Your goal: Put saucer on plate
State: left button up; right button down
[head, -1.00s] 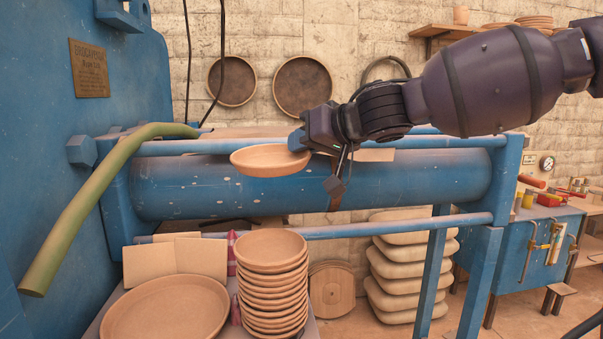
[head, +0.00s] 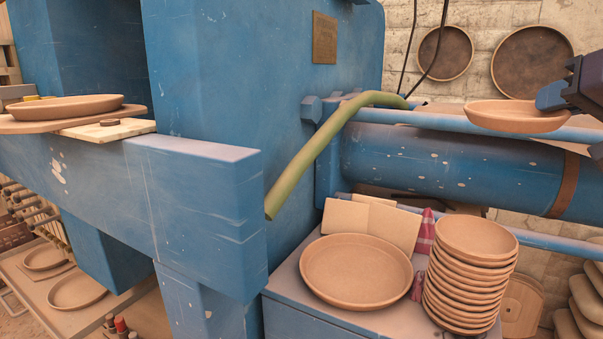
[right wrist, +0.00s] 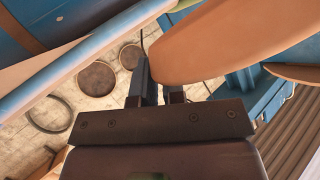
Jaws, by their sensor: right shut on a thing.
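A light clay saucer (head: 515,117) is held in the air in front of the blue rail in the head view, above and right of a saucer stack (head: 468,285). My right gripper (head: 553,96) is shut on its right rim. In the right wrist view, the fingers (right wrist: 160,92) grip the saucer (right wrist: 235,38), seen nearly edge-on. A wide clay plate (head: 357,268) lies empty on the blue stand, left of the stack. Another clay plate (head: 68,107) rests on a round board at far left. My left gripper is not in view.
The blue press cylinder (head: 450,165) runs behind. A thick blue beam (head: 195,185) juts out at left.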

aim_at(354, 271)
jog(key=k+l, duration=0.1)
jog(key=k, duration=0.35)
jog(key=k+l, duration=0.15)
jog(key=k, duration=0.35)
